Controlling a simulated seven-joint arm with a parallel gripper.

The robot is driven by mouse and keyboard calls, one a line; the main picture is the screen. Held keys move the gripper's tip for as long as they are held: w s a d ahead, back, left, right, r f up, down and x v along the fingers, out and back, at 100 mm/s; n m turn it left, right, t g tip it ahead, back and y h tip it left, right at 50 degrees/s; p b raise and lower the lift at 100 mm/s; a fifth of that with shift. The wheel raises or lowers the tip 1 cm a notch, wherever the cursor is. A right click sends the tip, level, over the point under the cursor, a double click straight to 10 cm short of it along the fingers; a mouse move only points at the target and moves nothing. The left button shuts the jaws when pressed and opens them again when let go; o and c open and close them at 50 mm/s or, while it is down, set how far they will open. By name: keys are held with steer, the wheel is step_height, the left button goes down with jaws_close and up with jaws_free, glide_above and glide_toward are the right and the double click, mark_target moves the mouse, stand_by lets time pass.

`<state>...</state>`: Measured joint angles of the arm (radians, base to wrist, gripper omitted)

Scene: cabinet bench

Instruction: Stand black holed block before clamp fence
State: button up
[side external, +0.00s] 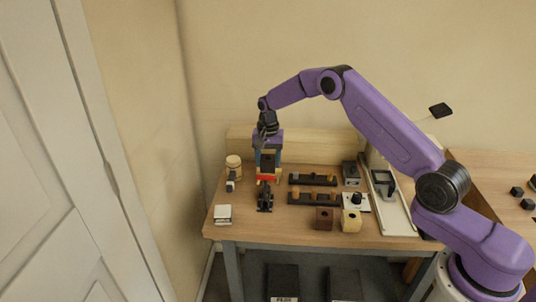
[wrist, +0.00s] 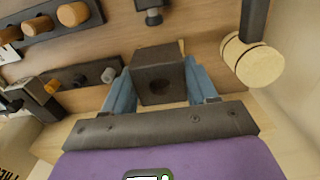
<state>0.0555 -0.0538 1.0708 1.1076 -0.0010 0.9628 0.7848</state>
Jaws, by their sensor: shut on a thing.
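My gripper (side external: 268,178) is above the bench, left of the middle, in the side view. Its blue fingers (wrist: 158,88) are shut on the black holed block (wrist: 158,78), one on each side. In the side view the block (side external: 267,160) is a dark shape between the fingers. A black clamp-like fixture (side external: 265,198) stands on the bench just in front of the gripper; its dark end (wrist: 152,12) shows at the top of the wrist view. I cannot tell which part is the fence, nor whether the block touches the bench.
A pale mallet (side external: 232,170) stands left of the gripper, close to it. Two dark peg racks (side external: 313,180) lie to the right. A brown block (side external: 324,218), a pale block (side external: 351,220) and a white box (side external: 222,215) sit near the front. A long tray (side external: 395,212) lies farther right.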

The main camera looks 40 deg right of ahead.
mark_target(268, 171)
steer(key=shift+f, duration=2.5)
steer(key=shift+f, duration=0.95)
stand_by(0.7)
steer(key=o, duration=1.3)
steer(key=shift+r, duration=0.15)
steer(key=shift+r, duration=3.35)
